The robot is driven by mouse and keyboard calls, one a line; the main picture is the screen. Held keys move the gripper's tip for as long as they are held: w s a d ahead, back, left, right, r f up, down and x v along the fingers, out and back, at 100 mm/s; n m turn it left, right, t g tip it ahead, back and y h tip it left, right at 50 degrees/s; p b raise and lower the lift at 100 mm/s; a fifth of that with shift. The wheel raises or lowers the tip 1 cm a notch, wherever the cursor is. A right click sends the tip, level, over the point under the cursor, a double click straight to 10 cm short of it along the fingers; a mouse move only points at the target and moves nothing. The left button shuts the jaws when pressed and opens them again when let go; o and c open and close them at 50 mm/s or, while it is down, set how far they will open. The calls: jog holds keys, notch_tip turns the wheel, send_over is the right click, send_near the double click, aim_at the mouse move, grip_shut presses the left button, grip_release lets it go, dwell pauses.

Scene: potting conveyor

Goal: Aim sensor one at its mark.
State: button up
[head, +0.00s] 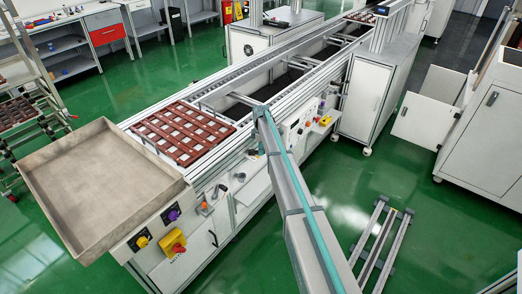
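I cannot pick out with certainty which part is sensor one, and I cannot make out its mark. Several small fittings sit along the conveyor's near side. A small dark fitting (223,188) is near the front end, with an orange-tipped one (204,205) to its left. The conveyor (243,112) runs from the front left to the back right. A red-brown slatted rack (183,131) with pale squares between its slats lies on its front end. My gripper is not in view.
A shallow beige tray (104,192) stands at the conveyor's front left end, above yellow and purple knobs and a yellow box with a red knob (173,243). White cabinets (372,97) stand at right. A low metal frame (381,240) lies on the open green floor.

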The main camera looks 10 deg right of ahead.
grip_shut()
jog(key=m+b, duration=0.1)
jog(key=s+m+b, duration=0.1)
jog(key=m, duration=0.1)
jog(key=shift+s+a, duration=0.15)
jog(key=shift+a, duration=0.05)
jog(key=shift+s+a+m+b, duration=0.25)
jog(key=shift+s+m+b, duration=0.1)
jog(key=shift+m, duration=0.75)
jog(key=shift+s+a+m+b, duration=0.25)
jog(key=shift+m+b, duration=0.1)
jog(key=shift+m, duration=0.75)
jog(key=o, duration=0.7)
grip_release()
